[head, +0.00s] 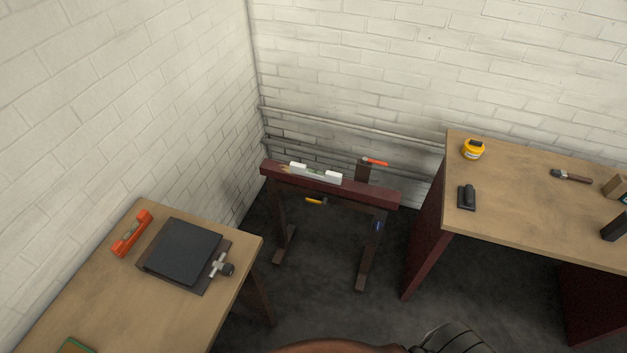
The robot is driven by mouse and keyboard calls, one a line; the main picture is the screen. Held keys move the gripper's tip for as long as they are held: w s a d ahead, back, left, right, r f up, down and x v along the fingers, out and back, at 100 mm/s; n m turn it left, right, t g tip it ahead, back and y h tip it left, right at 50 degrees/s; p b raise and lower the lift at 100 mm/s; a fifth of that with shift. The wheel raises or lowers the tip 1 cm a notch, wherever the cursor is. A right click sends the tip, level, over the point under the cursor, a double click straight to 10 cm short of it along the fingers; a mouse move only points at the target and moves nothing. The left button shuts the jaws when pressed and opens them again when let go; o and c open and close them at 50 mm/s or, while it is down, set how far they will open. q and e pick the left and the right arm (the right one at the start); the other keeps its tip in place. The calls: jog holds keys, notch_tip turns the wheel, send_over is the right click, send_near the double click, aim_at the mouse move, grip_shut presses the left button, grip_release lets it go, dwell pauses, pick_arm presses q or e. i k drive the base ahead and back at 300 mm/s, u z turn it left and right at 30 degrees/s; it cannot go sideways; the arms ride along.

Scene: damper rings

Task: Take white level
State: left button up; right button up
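A white level (315,174) lies along the top of a dark red sawhorse (375,193) in the middle of the head view, in front of the back wall. It has a grey middle part between two white ends. Neither of my grippers can be made out in this view. A dark ribbed shape and a brown rounded shape show at the bottom edge; I cannot tell which parts they are.
The left table (95,290) holds an orange tool (132,232) and a black flat case (184,250). The right table (520,200) holds a yellow tape roll (473,149), a black tool (467,197) and a brush (571,176).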

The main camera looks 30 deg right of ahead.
aim_at(334, 178)
jog(key=u, duration=0.3)
jog(key=k, duration=0.25)
jog(key=z, duration=1.05)
jog(key=i, duration=1.25)
jog(key=u, duration=0.7)
